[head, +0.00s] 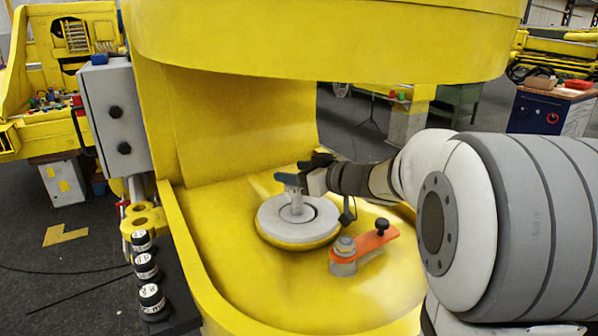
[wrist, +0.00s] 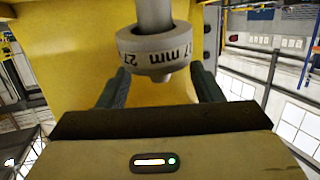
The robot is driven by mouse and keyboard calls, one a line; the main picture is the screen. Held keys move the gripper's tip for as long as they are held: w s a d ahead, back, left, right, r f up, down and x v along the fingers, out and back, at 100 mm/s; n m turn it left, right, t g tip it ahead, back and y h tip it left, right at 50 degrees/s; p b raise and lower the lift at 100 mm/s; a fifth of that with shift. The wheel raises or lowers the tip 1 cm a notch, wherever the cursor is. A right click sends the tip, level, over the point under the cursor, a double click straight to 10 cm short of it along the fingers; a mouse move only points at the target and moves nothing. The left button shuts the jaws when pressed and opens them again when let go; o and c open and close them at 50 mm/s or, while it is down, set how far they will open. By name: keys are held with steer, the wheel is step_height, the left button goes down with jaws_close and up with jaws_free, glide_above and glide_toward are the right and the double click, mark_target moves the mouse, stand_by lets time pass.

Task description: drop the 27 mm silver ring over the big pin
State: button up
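The silver ring (wrist: 135,50), marked 27 mm, is between my gripper's fingers in the wrist view. My gripper (head: 290,179) appears shut on it, with one finger at each side; the ring partly hides the fingertips. The big pin (head: 297,205) stands upright in the middle of a round grey disc in the head view, just below the fingers. In the wrist view the pin (wrist: 153,14) lines up with the ring, and a narrow tip shows at the ring's opening. The ring appears to be around the pin's upper end, well above the disc.
The grey disc (head: 270,217) sits on the yellow boom floor (head: 300,285). An orange lever (head: 375,245) with a bolt and black knob is right of it. Several black-and-white cylinders (head: 147,268) stand on a ledge at left. A yellow beam (head: 320,45) overhangs the work area.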

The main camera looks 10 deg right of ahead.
steer(key=o, duration=0.4)
steer(key=shift+f, duration=0.1)
steer(key=v, duration=0.8)
steer(key=shift+b, duration=0.45)
steer(key=shift+a, duration=0.1)
